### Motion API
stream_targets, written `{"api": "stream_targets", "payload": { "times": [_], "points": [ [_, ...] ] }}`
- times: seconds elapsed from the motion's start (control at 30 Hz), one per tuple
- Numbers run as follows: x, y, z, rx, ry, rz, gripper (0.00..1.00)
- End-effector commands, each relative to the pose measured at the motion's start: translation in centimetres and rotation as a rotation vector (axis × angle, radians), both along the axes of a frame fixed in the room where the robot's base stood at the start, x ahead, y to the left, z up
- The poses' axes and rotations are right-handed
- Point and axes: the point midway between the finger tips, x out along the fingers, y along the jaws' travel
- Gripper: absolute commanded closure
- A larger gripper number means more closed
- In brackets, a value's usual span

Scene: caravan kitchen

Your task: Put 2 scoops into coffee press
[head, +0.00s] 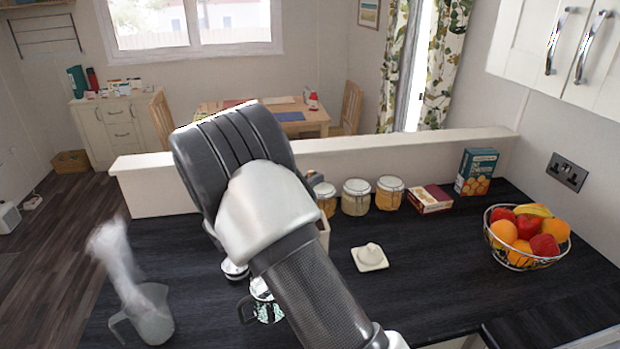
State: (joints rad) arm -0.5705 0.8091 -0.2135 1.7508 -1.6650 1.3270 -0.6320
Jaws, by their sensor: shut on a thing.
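My arm fills the middle of the head view and its jaws are hidden behind its own links, so I cannot see what they hold. What looks like the coffee press (266,306) shows in part beside my forearm, a glass and metal vessel with a dark handle on its left. A round metal piece (233,270), possibly its lid, lies just behind it, partly covered by my arm. No scoop is visible. Several jars with pale contents and clamp lids stand by the low wall, one of them a middle jar (356,198).
A steaming jug (150,318) stands front left. A small white dish with a rounded piece (369,257) lies right of my arm. A red box (429,199), a green box (476,171) and a wire fruit bowl (525,238) stand right. The counter's front right is clear.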

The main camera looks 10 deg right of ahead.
Motion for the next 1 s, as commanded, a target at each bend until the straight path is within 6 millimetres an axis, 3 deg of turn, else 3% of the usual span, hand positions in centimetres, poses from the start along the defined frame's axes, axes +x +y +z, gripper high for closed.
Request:
{"api": "stream_targets", "payload": {
  "times": [1.0],
  "points": [
    [0.0, 0.1, -8.3, 0.001, 0.001, 0.001, 1.00]
  ]
}}
